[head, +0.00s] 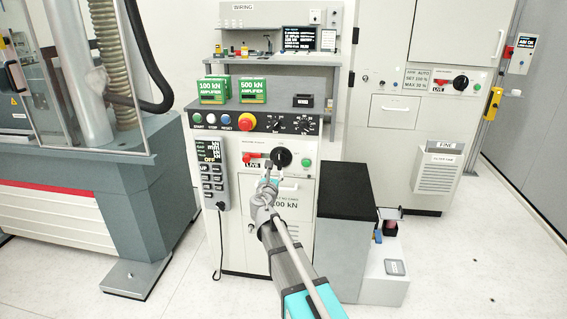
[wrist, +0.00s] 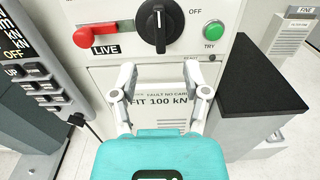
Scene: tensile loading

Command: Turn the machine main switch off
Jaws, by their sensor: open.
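The machine cabinet's front panel carries a large black rotary knob (head: 283,157), which I take as the main switch; it also shows in the wrist view (wrist: 160,22). Its grip bar stands about upright in the wrist view. A red lever (wrist: 88,36) is left of the knob, above a black LIVE label (wrist: 106,50). A green TRY button (wrist: 214,31) is right of it. My gripper (wrist: 165,88) is open and empty, in front of the panel and below the knob, apart from it. It shows in the head view too (head: 273,172).
A grey pendant (head: 212,173) hangs left of the panel. A black-topped block (head: 343,190) stands close on the right. Above are a row of buttons with a red mushroom button (head: 246,121) and two green amplifier boxes. A similar black knob (head: 461,83) is on the cabinet at right.

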